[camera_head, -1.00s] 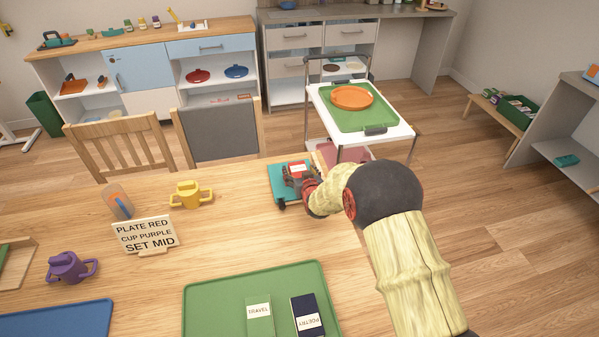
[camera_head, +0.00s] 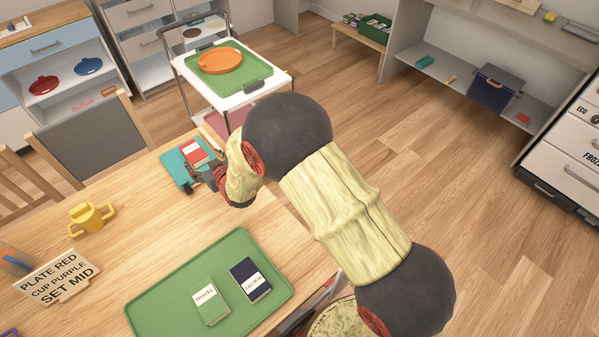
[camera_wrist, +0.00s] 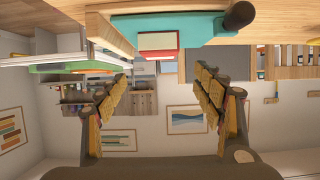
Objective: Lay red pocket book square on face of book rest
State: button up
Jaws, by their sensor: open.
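The red pocket book (camera_head: 197,151) lies on the face of the teal book rest (camera_head: 174,168) at the table's far edge. In the wrist view the red book (camera_wrist: 160,41) rests against the teal rest (camera_wrist: 200,30), and nothing is between my fingers. My gripper (camera_head: 196,181) is just on the near side of the rest, partly hidden by my own arm. In the wrist view my gripper (camera_wrist: 165,100) has its two fingers spread wide, apart from the book. I cannot tell exactly how square the book lies.
A green tray (camera_head: 150,312) on the table holds a green book (camera_head: 210,302) and a navy book (camera_head: 250,280). A yellow cup (camera_head: 91,217) and a sign (camera_head: 53,277) stand at left. A white trolley (camera_head: 245,98) with an orange plate (camera_head: 220,60) stands behind the table.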

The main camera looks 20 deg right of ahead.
jog(key=s+d+r+m+g+h, duration=0.15)
jog(key=s+d+r, duration=0.35)
jog(key=d+r, duration=0.5)
jog(key=s+d+r+m+g+h, duration=0.1)
jog(key=s+d+r+h, duration=0.1)
jog(key=s+d+r, duration=0.55)
jog(key=s+d+r+m+g, duration=0.1)
jog(key=s+d+r, duration=0.1)
jog(key=s+d, duration=0.3)
jog(key=s+d+r+g+h, duration=0.1)
jog(key=s+d, duration=0.4)
jog(key=s, duration=0.7)
jog(key=s+d+r+m+g+h, duration=0.1)
jog(key=s+d+r, duration=0.3)
jog(key=s, duration=0.5)
jog(key=shift+s+d+m+g, duration=0.35)
jog(key=shift+d+g, duration=0.05)
jog(key=shift+g, duration=0.05)
jog(key=shift+r, duration=0.3)
